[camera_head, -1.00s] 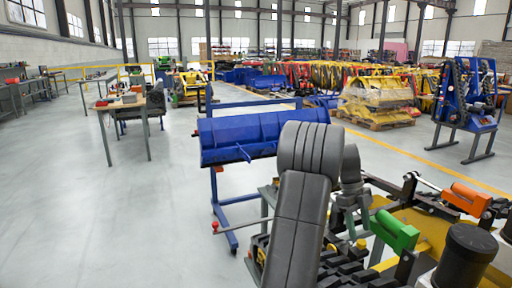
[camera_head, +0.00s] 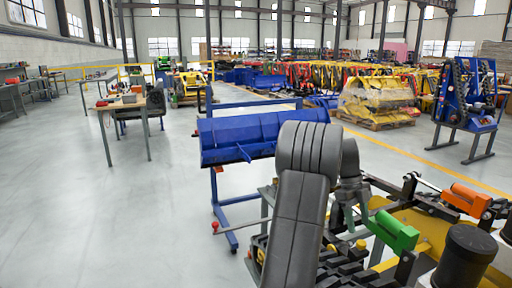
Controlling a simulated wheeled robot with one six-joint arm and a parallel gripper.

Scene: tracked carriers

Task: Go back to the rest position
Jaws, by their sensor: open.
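My gripper (camera_head: 351,222) shows in the head view just right of my grey arm, partly hidden behind it. Its jaws point down and are open, and I see nothing between them. It hangs over the left part of a yellow and black tracked carrier (camera_head: 432,228), near a green part (camera_head: 397,232) on it. From this angle I cannot tell how high it is above the machine. My arm hides part of the carrier's black track (camera_head: 345,262).
An orange part (camera_head: 466,199) and a black cylinder (camera_head: 464,254) stand up from the carrier at right. A blue attachment on a stand (camera_head: 236,137) is behind my arm. A workbench (camera_head: 122,103) stands farther left. The grey floor at left is clear.

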